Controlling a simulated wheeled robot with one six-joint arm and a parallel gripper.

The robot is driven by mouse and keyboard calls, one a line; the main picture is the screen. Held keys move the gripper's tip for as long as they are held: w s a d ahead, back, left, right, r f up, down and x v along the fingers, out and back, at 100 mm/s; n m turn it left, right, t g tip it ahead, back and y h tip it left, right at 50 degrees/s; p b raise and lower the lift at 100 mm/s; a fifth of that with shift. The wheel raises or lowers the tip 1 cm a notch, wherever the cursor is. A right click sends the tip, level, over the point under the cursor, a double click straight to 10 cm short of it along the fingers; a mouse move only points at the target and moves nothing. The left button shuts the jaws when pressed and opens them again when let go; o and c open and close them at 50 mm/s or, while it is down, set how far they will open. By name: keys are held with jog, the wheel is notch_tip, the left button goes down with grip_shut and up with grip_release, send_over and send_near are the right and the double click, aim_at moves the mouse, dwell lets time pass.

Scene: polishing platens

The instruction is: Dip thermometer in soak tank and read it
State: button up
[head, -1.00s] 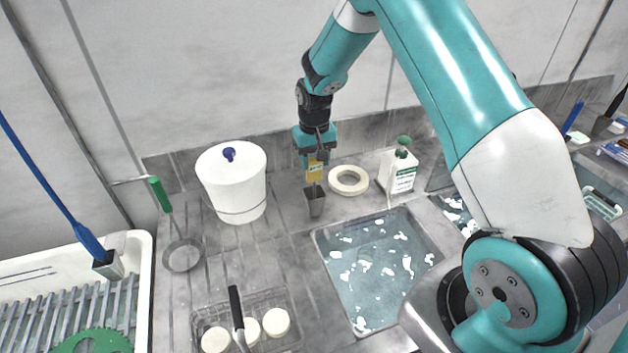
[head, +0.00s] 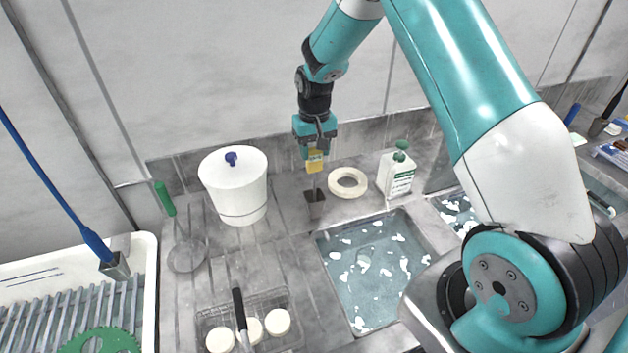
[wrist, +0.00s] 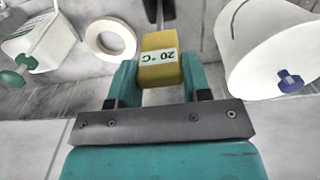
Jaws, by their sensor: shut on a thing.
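The soak tank (head: 318,243), a sunken basin of bluish water with white flecks, is to the right of the cup and nearer the camera.
A white lidded pot (head: 235,190) stands left of the cup. A cream ring (head: 348,182) and a white bottle with green cap (head: 397,174) are on the right. A wire basket (head: 278,300) with white discs sits at the front.

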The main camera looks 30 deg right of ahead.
jog(key=shift+r+p, duration=1.3)
jog(key=shift+r, duration=0.85)
